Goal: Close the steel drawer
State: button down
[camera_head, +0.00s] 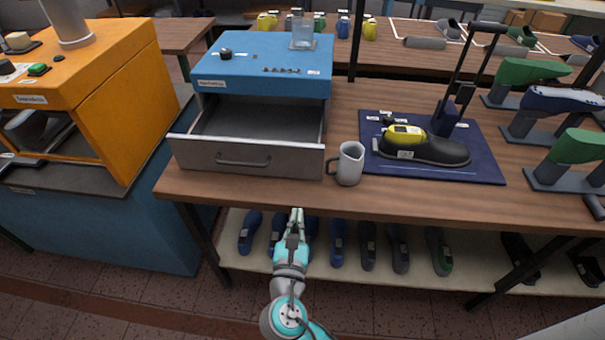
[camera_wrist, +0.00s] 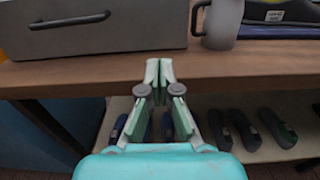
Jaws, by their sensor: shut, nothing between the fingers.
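The steel drawer (camera_head: 247,155) stands pulled out of a blue cabinet (camera_head: 262,62) on the wooden table, and its inside looks empty. Its front with the bar handle also shows at the upper left in the wrist view (camera_wrist: 120,30). My gripper (camera_head: 297,212) is shut and empty. It is in front of the table edge, below and to the right of the drawer front, and touches nothing. In the wrist view its fingertips (camera_wrist: 159,68) meet in front of the table edge, to the right of the drawer handle.
A grey mug (camera_head: 350,164) stands close to the drawer's right front corner. A dark mat (camera_head: 486,168) with a black shoe and a yellow piece lies further right. An orange machine (camera_head: 125,85) stands at left. Several shoes lie on the shelf (camera_head: 400,285) below the table.

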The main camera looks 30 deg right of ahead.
aim_at(304, 166)
jog(key=x, duration=1.4)
jog(key=shift+d+r, duration=0.15)
jog(key=shift+r, duration=0.2)
